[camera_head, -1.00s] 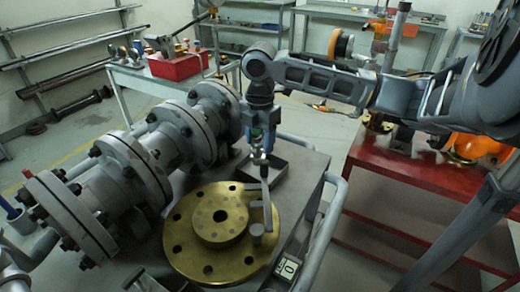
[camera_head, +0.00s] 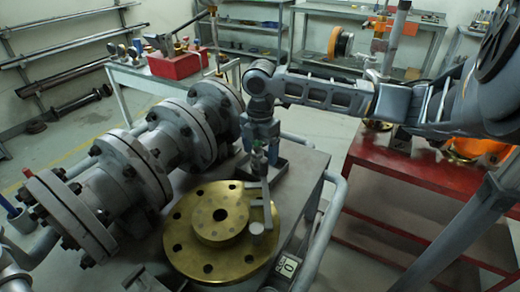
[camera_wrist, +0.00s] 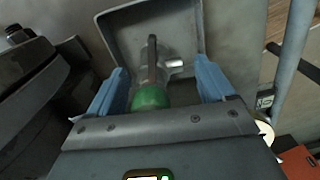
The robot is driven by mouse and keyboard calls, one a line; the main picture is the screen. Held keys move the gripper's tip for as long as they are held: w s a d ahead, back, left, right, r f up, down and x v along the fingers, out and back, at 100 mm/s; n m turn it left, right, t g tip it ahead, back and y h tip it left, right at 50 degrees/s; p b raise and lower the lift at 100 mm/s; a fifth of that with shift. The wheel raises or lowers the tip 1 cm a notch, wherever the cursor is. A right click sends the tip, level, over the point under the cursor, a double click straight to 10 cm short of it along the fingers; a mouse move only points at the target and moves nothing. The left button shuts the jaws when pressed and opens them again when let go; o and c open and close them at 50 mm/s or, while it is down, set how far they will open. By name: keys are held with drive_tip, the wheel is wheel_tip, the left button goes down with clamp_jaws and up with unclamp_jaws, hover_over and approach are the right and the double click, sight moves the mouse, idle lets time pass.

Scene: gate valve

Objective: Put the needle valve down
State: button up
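The needle valve (camera_wrist: 151,93) has a green part, a grey body with a silver side port and a dark bar. In the wrist view it lies between the two blue fingers of my gripper (camera_wrist: 160,78), with a visible gap at the right finger. My gripper looks open. In the head view my gripper (camera_head: 262,150) points down over the small grey tray (camera_head: 281,171), and the valve shows there only as a small green spot (camera_head: 273,152). The tray (camera_wrist: 110,24) lies behind the valve in the wrist view. Whether the valve touches its floor is unclear.
A brass flange (camera_head: 190,212) lies just in front on the grey cart top (camera_head: 303,178), with a grey upright piece at its right side. Large grey flanged piping (camera_head: 125,170) stands to the left. A cart rail (camera_head: 325,225) runs along the right.

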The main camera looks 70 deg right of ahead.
wheel_tip(320, 180, up, 12)
drive_tip(key=shift+r, duration=0.15)
idle(0.6)
idle(0.5)
